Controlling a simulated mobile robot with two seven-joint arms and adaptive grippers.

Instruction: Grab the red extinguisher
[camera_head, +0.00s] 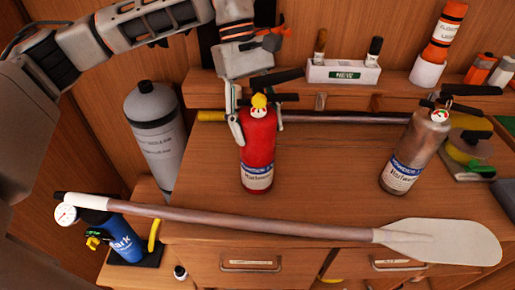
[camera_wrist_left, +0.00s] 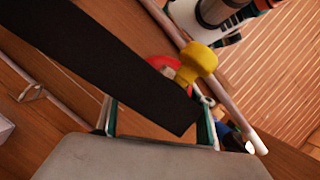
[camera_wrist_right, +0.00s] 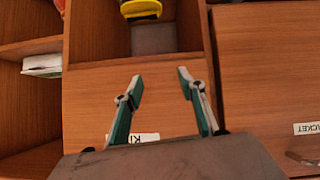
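The red extinguisher (camera_head: 259,152) stands upright on the wooden desk (camera_head: 325,180) in the head view. It has a white and blue label, a black lever and a yellow knob. My left gripper (camera_head: 258,120) reaches down from above, its fingers spread on either side of the extinguisher's upper body; I cannot tell whether they touch it. In the left wrist view the black lever (camera_wrist_left: 110,55) and yellow knob (camera_wrist_left: 198,60) show, and the lever hides part of the fingers. My right gripper (camera_wrist_right: 160,75) is open and empty before wooden drawers and shelves, outside the head view.
A long paddle (camera_head: 430,242) lies across the desk's front edge. A silver extinguisher (camera_head: 413,150) stands to the right. A grey tank (camera_head: 155,140) stands left of the desk, a blue bottle (camera_head: 122,243) at lower left. A white box (camera_head: 343,72) sits on the shelf behind.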

